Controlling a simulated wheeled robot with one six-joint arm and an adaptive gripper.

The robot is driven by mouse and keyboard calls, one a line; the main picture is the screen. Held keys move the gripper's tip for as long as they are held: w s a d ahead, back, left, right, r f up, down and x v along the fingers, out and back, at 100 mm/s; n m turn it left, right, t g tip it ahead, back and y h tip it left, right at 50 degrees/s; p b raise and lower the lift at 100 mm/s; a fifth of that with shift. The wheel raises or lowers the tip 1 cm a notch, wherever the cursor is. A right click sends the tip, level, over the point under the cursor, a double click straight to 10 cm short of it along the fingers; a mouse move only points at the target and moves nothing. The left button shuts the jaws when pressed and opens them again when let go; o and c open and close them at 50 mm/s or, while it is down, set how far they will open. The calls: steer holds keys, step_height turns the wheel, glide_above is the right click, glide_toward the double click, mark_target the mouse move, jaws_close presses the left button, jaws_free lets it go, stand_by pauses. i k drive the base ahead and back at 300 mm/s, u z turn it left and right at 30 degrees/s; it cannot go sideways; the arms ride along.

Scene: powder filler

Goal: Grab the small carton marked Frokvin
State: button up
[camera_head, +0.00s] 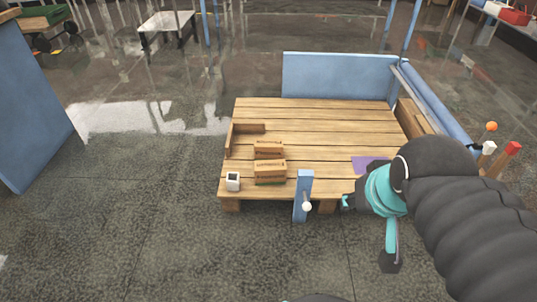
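Two small brown cartons sit close together on the wooden pallet table (330,118), left of its middle. The rear carton (268,148) looks smaller than the front carton (270,171). Both carry dark print too small to read, so I cannot tell which is marked Frokvin. My dark arm with teal parts comes in from the right. My gripper (348,201) seems to be at its left end, near the table's front edge, right of the cartons and apart from them. Its fingers are too small and partly hidden to show their opening.
A white box-like item (233,181) stands at the table's front left corner. A wooden corner piece (232,140) lies behind it. A blue post (304,190) rises at the front edge. A purple sheet (367,164) lies at right. Blue panels (340,78) border the back and right.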

mark_target(270, 172)
steer(key=z, duration=0.4)
steer(key=k, duration=0.2)
steer(key=u, duration=1.2)
steer(key=i, duration=1.3)
steer(key=u, duration=0.25)
